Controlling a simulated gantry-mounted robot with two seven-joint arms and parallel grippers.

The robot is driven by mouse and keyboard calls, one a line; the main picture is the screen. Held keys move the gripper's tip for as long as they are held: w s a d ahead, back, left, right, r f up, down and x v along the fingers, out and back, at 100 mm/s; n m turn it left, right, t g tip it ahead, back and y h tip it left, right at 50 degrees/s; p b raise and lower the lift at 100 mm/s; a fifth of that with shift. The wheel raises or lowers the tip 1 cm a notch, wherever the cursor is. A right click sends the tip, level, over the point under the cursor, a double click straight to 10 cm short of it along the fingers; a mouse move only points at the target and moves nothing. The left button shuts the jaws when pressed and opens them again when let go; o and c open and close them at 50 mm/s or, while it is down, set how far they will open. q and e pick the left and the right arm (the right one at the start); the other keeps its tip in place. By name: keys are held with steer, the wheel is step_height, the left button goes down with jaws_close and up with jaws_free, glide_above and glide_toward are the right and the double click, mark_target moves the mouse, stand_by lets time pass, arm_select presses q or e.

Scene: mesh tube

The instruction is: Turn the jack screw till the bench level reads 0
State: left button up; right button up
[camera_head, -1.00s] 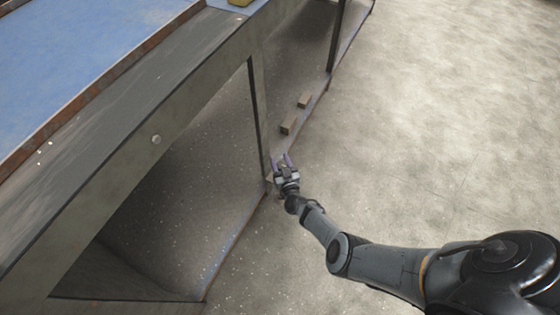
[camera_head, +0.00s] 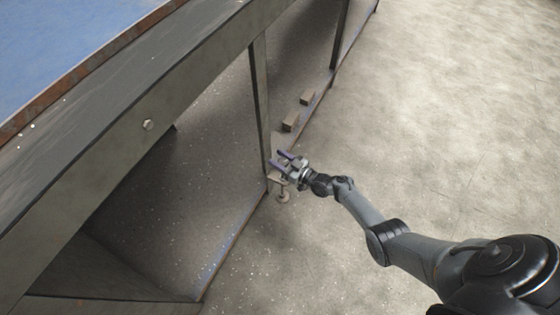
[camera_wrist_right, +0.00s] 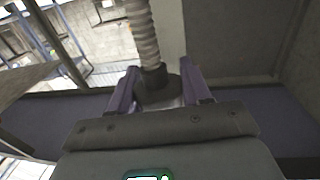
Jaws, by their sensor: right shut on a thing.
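The jack screw shows in the right wrist view as a ribbed, threaded grey rod (camera_wrist_right: 143,35) running into a dark, wider collar (camera_wrist_right: 156,88). My right gripper (camera_wrist_right: 158,72) has its two purple fingers on either side of this collar, shut on it. In the head view my right gripper (camera_head: 281,158) is at the lower end of a bench leg (camera_head: 260,105). A small round foot (camera_head: 283,197) on a short stem shows just below the gripper. The bench level's reading is not visible in any current view. My left gripper is not in view.
The bench (camera_head: 75,185) with its blue top (camera_head: 70,40) fills the left side. A round bolt head (camera_head: 148,125) sits on its front rail. Two small brown blocks (camera_head: 291,121) lie by the lower bench edge. The concrete floor (camera_head: 440,120) at right is clear.

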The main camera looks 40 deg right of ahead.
steer(key=n+g+y+b, duration=0.1)
steer(key=n+y, duration=0.1)
steer(key=shift+a+y, duration=0.1)
steer(key=shift+y, duration=0.3)
steer(key=shift+a+n+g+y, duration=0.1)
steer(key=shift+n+g+y, duration=0.6)
steer(key=shift+y, duration=0.3)
steer(key=shift+s+a+n+g+y+b, duration=0.15)
steer(key=shift+n+g+y+b, duration=0.2)
steer(key=shift+n+y, duration=0.2)
steer(key=o, duration=0.7)
steer(key=shift+s, duration=0.1)
